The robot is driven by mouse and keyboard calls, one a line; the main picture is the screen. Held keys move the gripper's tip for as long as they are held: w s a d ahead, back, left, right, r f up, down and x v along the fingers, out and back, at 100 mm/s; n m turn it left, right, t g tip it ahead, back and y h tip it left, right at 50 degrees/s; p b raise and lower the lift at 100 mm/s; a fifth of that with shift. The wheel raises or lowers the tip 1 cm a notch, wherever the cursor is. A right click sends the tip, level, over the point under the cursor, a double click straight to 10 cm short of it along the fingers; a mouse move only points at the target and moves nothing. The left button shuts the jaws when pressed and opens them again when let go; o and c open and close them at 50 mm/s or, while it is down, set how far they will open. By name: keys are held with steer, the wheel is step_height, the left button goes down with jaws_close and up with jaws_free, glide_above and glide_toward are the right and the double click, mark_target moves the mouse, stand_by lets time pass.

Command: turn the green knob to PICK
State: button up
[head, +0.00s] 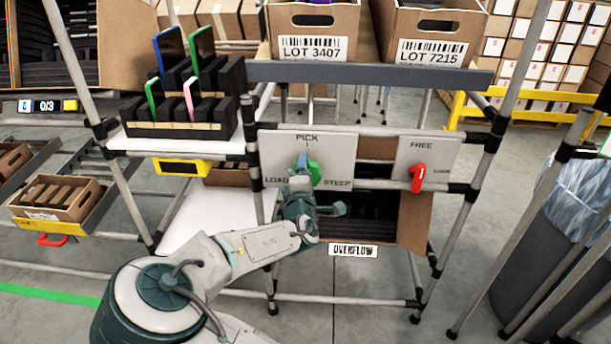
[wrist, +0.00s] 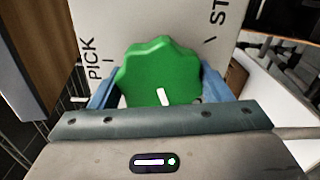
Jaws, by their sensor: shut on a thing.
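The green knob (head: 315,171) is on a pale panel (head: 275,150) marked PICK at the top, LOAD at lower left and STEEP at lower right. In the wrist view the knob (wrist: 158,68) is large and lobed, with a white pointer mark. The mark points to the bottom of that view, away from the PICK label at left and STEEP at upper right. The LOAD label is hidden there. My gripper (wrist: 160,88) has its blue fingers on both sides of the knob, shut on it. In the head view my gripper (head: 304,182) partly covers the knob.
A second panel with a red knob (head: 417,177), marked FREE and LOCK, is to the right. An open carton (head: 415,222) is behind the panels, above an OVERFLOW label (head: 353,250). Rack posts (head: 478,180) stand at the sides. A black holder (head: 180,110) is at upper left.

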steer(key=m, duration=0.5)
steer(key=shift+m+b, duration=0.3)
steer(key=shift+b, duration=0.1)
steer(key=m+b, duration=0.2)
steer(key=m, duration=0.3)
steer(key=shift+f, duration=0.1)
steer(key=m+b, duration=0.4)
steer(key=m, duration=0.2)
steer(key=shift+d+f+m, duration=0.1)
steer(key=shift+m, duration=0.3)
steer(key=m+b, duration=0.4)
steer(key=o, duration=1)
steer(key=shift+r, duration=0.2)
steer(key=shift+c, duration=0.2)
steer(key=shift+s, duration=0.1)
